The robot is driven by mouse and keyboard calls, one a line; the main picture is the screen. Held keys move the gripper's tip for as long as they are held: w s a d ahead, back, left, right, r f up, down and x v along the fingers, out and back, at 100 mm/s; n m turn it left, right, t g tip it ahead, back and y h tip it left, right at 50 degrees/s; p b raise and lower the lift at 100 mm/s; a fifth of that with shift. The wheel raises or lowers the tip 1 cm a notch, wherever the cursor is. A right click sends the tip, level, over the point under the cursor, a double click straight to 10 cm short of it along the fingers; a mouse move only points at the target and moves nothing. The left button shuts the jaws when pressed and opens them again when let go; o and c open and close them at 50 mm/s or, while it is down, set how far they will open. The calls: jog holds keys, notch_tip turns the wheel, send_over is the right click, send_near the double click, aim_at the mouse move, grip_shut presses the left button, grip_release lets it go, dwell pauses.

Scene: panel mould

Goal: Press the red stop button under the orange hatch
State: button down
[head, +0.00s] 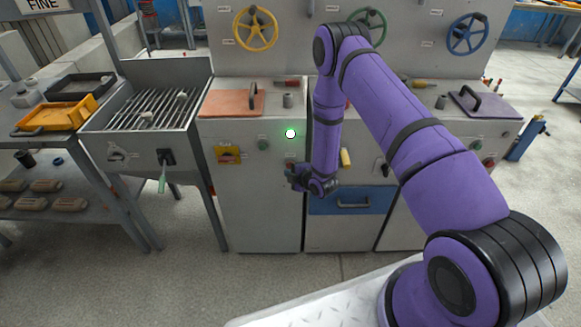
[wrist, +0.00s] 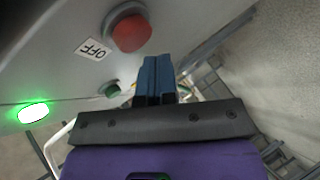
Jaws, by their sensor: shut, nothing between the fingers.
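The orange hatch (head: 226,103) lies closed on top of the left cabinet, with a dark handle. In the wrist view the round red stop button (wrist: 131,33) sticks out of the grey panel beside an OFF label (wrist: 93,48). My gripper (head: 294,178) is in front of that cabinet's right side, and it hides most of the button's area in the head view. In the wrist view my dark blue fingers (wrist: 154,62) are together and empty. Their tips appear just below and right of the red button, apparently apart from it; the exact gap is unclear.
A green button (wrist: 112,89) and a lit green lamp (wrist: 33,113) are on the same panel; the lamp (head: 290,133) also glows in the head view. Another red button (head: 476,145) is below the purple hatch (head: 480,103). A grill bench (head: 145,152) stands left.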

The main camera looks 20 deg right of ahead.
jog(key=shift+w, duration=0.1)
dwell(0.4)
jog(key=shift+w+d, duration=0.1)
jog(key=shift+w, duration=0.2)
jog(key=shift+w+d, duration=0.15)
jog(key=shift+w, duration=0.3)
dwell(1.0)
jog(key=shift+s, duration=0.1)
jog(key=shift+s+a, duration=0.25)
jog(key=shift+s, duration=0.5)
jog(key=shift+s+a, duration=0.25)
jog(key=shift+s, duration=0.55)
jog(key=shift+s+a, duration=0.25)
jog(key=shift+s, duration=0.55)
jog(key=shift+s+a, duration=0.25)
jog(key=shift+s, duration=0.55)
